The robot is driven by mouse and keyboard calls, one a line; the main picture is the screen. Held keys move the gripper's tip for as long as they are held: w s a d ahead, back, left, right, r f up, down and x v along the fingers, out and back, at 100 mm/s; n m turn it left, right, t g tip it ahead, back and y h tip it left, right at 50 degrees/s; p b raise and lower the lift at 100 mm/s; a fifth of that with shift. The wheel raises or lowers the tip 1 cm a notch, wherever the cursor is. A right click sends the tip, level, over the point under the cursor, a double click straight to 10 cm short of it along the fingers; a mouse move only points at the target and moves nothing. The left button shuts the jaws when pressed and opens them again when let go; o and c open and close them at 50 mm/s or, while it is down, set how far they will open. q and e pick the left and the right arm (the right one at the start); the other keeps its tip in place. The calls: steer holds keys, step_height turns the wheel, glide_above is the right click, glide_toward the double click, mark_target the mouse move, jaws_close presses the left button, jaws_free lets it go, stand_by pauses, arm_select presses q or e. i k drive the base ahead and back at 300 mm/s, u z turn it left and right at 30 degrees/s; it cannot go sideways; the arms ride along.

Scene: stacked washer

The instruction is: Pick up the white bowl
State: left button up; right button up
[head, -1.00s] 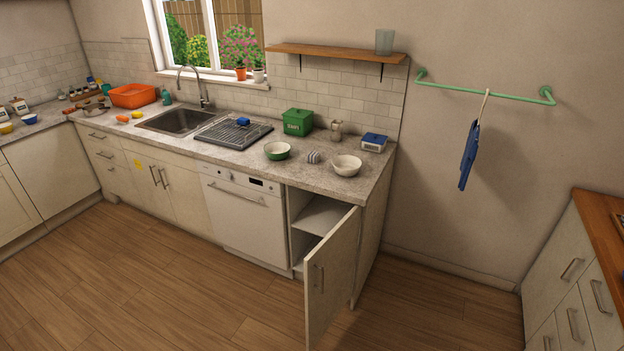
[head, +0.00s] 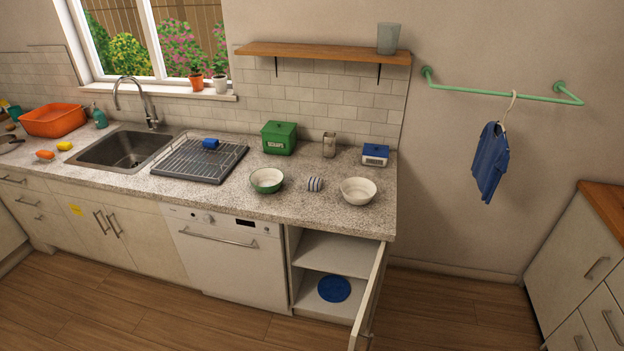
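The white bowl (head: 358,191) stands upright on the speckled grey counter (head: 230,206), close to its right end and near the front edge. It looks empty. A green bowl with a pale inside (head: 267,180) stands to its left, with a small striped cup-like item (head: 315,184) between the two. Neither of my grippers shows in the head view, so nothing is seen touching the white bowl.
Below the bowl a cabinet stands open, its door (head: 369,299) swung out into the floor space. A blue disc (head: 334,289) lies inside. A blue-and-white scale-like box (head: 375,155), a jar (head: 329,145) and a green tin (head: 279,138) stand behind the bowl.

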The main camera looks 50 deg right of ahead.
mark_target(356, 190)
steer(key=z, duration=0.15)
steer(key=i, duration=1.25)
steer(key=z, duration=1.25)
steer(key=i, duration=0.8)
steer(key=z, duration=0.95)
